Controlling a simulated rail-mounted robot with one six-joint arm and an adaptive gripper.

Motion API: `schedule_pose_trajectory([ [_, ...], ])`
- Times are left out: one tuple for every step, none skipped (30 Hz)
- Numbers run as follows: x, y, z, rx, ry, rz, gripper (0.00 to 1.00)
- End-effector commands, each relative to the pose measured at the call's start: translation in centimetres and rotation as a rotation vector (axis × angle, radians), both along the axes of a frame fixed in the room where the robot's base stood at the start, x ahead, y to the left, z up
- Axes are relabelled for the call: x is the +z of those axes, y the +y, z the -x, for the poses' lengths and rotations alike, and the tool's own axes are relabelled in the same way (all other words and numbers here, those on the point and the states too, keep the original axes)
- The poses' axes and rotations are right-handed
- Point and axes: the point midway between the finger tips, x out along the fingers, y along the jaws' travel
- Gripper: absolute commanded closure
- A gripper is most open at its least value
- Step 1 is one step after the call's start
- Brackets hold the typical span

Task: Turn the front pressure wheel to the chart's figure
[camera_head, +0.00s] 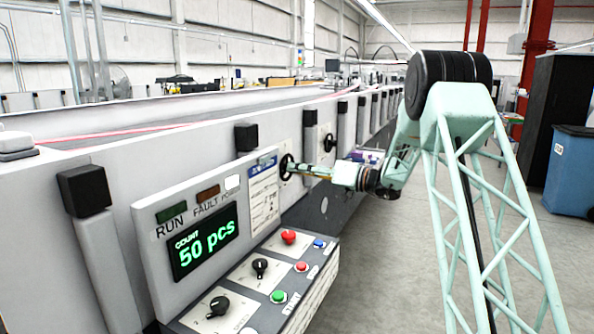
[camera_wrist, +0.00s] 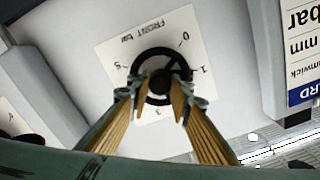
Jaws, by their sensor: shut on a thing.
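The front pressure wheel (camera_wrist: 155,57) is a black handwheel on a white dial plate (camera_wrist: 118,52) marked "FRONT bar", which appears upside down in the wrist view. Figures around it include 0, 1 and 3; its exact setting cannot be read. My gripper (camera_wrist: 162,92) is shut on the wheel, with a finger on either side of its hub. In the head view the wheel (camera_head: 284,167) is on the machine's side panel, with my gripper (camera_head: 293,167) against it. The chart (camera_head: 264,195) is a white and blue sheet left of the wheel; its figures are illegible there. Part of it shows in the wrist view (camera_wrist: 304,60).
A control panel (camera_head: 262,268) with knobs and buttons juts out at the front, below a display (camera_head: 204,241) reading "50 pcs". Another handwheel (camera_head: 329,142) is farther along the machine. Grey posts flank the dial. A blue bin (camera_head: 570,170) stands right; the floor between is clear.

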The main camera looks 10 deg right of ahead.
Motion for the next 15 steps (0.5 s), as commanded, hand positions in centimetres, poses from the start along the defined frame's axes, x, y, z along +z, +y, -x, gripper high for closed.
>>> schedule_pose_trajectory([
  [0.04, 0.05, -0.01, 0.001, -0.018, 0.014, 0.92],
  [0.04, 0.05, -0.01, 0.001, -0.03, 0.024, 0.92],
  [0.04, 0.05, -0.01, 0.001, -0.042, 0.034, 0.92],
  [0.04, 0.05, 0.0, 0.001, -0.052, 0.043, 0.92],
  [0.04, 0.05, -0.01, 0.001, -0.059, 0.048, 0.92],
  [0.04, 0.05, 0.0, 0.0, -0.069, 0.056, 0.92],
  [0.04, 0.05, 0.0, 0.0, -0.075, 0.061, 0.92],
  [0.04, 0.05, 0.0, 0.0, -0.081, 0.066, 0.92],
  [0.03, 0.05, 0.0, 0.0, -0.086, 0.07, 0.92],
  [0.03, 0.05, 0.0, 0.0, -0.09, 0.073, 0.92],
  [0.03, 0.05, 0.0, 0.0, -0.093, 0.076, 0.92],
  [0.03, 0.06, 0.0, 0.0, -0.096, 0.078, 0.92],
  [0.03, 0.04, 0.0, 0.0, -0.098, 0.08, 0.92],
  [0.03, 0.04, 0.0, 0.0, -0.098, 0.08, 0.92],
  [0.03, 0.04, 0.0, 0.0, -0.099, 0.081, 0.92],
])
